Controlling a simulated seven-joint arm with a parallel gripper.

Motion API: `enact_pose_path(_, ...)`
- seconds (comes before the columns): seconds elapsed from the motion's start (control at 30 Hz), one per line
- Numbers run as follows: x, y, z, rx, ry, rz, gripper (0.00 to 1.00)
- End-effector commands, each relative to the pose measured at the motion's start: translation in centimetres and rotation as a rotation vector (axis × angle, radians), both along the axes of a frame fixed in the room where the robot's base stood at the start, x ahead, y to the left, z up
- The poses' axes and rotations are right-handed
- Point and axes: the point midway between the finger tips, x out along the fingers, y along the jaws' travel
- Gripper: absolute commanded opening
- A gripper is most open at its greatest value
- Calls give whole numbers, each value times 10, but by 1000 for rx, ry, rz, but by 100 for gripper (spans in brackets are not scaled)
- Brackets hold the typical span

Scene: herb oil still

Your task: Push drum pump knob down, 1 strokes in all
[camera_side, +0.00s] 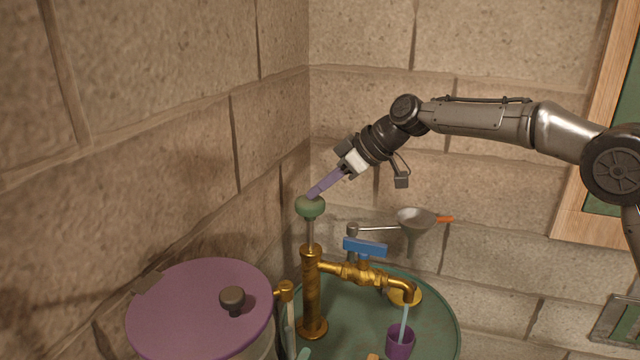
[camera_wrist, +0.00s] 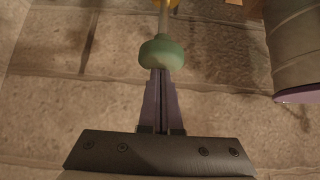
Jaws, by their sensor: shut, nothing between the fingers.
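The drum pump knob (camera_side: 310,207) is a rounded green knob on top of a thin pale rod (camera_side: 310,233). The rod rises from a brass pump column (camera_side: 312,290) on the green drum top (camera_side: 345,330). A good length of rod shows above the column. My gripper (camera_side: 311,196) is shut and empty, its purple fingers slanting down to the top of the knob. In the wrist view the closed fingertips (camera_wrist: 160,72) meet the green knob (camera_wrist: 161,53). They look to be touching it, though a tiny gap cannot be ruled out.
A brass tap with a blue lever (camera_side: 365,246) runs a pale stream into a purple cup (camera_side: 400,342). A grey funnel (camera_side: 416,218) is behind. A vessel with a purple lid (camera_side: 195,305) and dark lid knob (camera_side: 232,298) stands left. Stone walls close off the corner.

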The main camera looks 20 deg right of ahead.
Motion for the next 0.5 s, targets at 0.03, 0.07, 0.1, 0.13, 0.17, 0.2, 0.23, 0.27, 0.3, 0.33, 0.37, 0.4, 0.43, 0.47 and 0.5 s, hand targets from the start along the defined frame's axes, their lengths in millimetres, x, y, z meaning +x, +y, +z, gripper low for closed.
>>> enact_pose_path(0.03,-1,0,-15,-2,12,0,0)
enact_pose_path(0.07,-1,0,-22,-2,13,1,0)
enact_pose_path(0.1,-2,0,-31,-2,15,-1,0)
enact_pose_path(0.13,-2,0,-38,-3,14,1,0)
enact_pose_path(0.17,-2,0,-45,-3,15,0,0)
enact_pose_path(0.2,-2,0,-54,-4,16,0,0)
enact_pose_path(0.23,-2,0,-59,-4,16,1,0)
enact_pose_path(0.27,-2,0,-64,-3,16,1,0)
enact_pose_path(0.3,-2,0,-68,-5,15,1,0)
enact_pose_path(0.33,-2,-1,-71,-5,16,1,0)
enact_pose_path(0.37,-2,0,-73,-5,16,1,0)
enact_pose_path(0.4,-2,-1,-75,-5,16,1,0)
enact_pose_path(0.43,-2,-1,-75,-6,17,1,0)
enact_pose_path(0.47,-2,-1,-76,-6,17,1,0)
enact_pose_path(0.5,-2,-1,-76,-6,18,1,0)
